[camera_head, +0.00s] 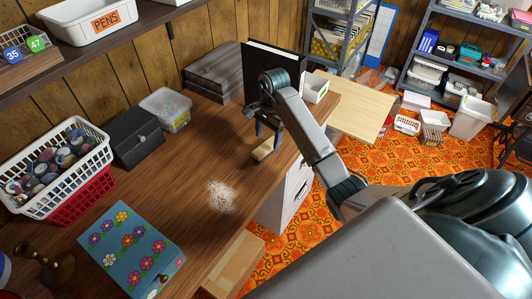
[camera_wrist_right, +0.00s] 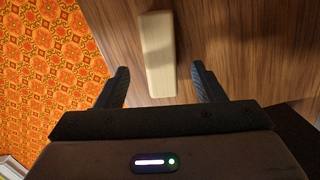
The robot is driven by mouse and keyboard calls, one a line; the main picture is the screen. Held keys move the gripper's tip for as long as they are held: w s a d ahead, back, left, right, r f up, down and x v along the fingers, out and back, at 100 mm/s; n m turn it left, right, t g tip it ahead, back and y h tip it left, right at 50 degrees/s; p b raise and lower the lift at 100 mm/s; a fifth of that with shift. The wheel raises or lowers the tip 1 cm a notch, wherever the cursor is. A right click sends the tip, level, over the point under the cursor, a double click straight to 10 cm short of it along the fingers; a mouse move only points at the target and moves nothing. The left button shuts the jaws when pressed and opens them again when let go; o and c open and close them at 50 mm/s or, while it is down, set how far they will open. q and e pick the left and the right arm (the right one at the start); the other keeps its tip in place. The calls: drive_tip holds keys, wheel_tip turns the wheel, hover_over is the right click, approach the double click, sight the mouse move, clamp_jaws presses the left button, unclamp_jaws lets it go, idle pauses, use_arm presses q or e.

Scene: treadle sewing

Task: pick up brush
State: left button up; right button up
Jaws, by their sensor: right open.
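The brush (camera_head: 263,150) is a small pale wooden block lying on the brown wooden desk (camera_head: 205,150) near its front edge. In the right wrist view the brush (camera_wrist_right: 157,52) lies lengthwise ahead of the jaws, roughly centred between the two fingers. My right gripper (camera_head: 265,128) is open and empty, pointing down just above the brush; its dark fingers (camera_wrist_right: 160,88) are spread wide in the wrist view. The brush's underside is hidden. My left gripper is not in view.
A patch of white powder (camera_head: 221,195) lies on the desk. A black binder (camera_head: 273,58) and a small white box (camera_head: 315,88) stand behind the gripper. A clear tub (camera_head: 165,109), a dark box (camera_head: 135,138), a spool basket (camera_head: 52,165) and a flowered box (camera_head: 130,250) occupy the left.

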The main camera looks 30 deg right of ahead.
sight(266, 146)
drive_tip(key=f, duration=0.1)
drive_tip(key=f+b, duration=0.1)
drive_tip(key=f, duration=0.1)
drive_tip(key=shift+s+a+b, duration=0.1)
drive_tip(key=shift+a+b, duration=0.15)
drive_tip(key=shift+b, duration=0.15)
drive_tip(key=shift+a+f+p, duration=0.15)
drive_tip(key=shift+f+p, duration=0.45)
drive_tip(key=shift+f, duration=0.2)
drive_tip(key=shift+c, duration=0.6)
drive_tip(key=c, duration=1)
drive_tip(key=shift+o, duration=0.2)
